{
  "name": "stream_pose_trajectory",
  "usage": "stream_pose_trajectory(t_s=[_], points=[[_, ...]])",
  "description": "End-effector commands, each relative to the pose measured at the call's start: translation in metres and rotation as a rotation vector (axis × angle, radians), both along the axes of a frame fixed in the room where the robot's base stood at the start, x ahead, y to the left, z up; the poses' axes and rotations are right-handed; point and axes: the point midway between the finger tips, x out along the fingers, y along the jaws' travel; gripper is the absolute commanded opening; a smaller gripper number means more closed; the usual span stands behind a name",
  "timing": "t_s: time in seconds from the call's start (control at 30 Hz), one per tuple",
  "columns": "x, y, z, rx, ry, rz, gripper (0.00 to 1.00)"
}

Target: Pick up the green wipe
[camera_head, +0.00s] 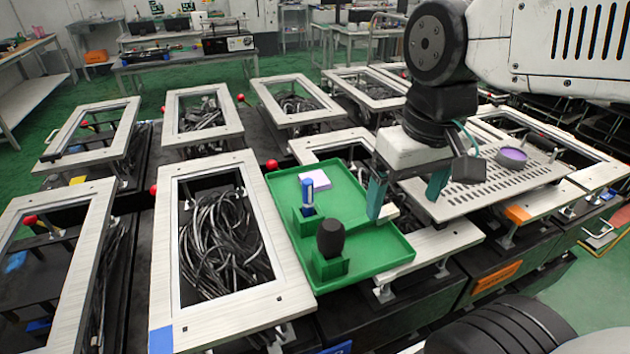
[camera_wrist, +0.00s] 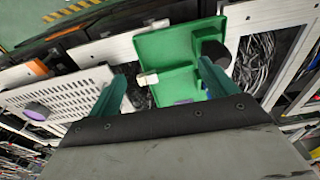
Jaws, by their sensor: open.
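I cannot make out a separate green wipe in either view. A green tray (camera_head: 380,262) sits on the fixtures at the centre. It holds a pale lavender flat piece (camera_head: 314,178), a blue-and-white marker-like item (camera_head: 308,192) in a green holder, and a black rounded object (camera_head: 331,238) in another holder. My gripper (camera_head: 407,198) is open, with teal fingers apart, above the right edge of the tray and the perforated plate. In the wrist view my gripper (camera_wrist: 162,74) shows nothing held, with the tray (camera_wrist: 165,45) beyond its fingers.
A perforated metal plate (camera_head: 485,192) carries a purple round item (camera_head: 511,157). A small white block (camera_head: 388,212) lies by the tray's right edge. Metal frames around black cables (camera_head: 220,245) surround the tray. Red lever knobs (camera_head: 272,165) stick up beside the frames.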

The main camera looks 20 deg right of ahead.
Motion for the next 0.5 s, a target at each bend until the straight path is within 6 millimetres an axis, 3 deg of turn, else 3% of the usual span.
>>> stream_pose_trajectory(t_s=[0.27, 0.5], points=[[0.114, 0.009, 0.004, 0.002, 0.050, 0.003, 0.85], [0.214, 0.022, -0.026, 0.003, 0.085, 0.005, 0.85]])
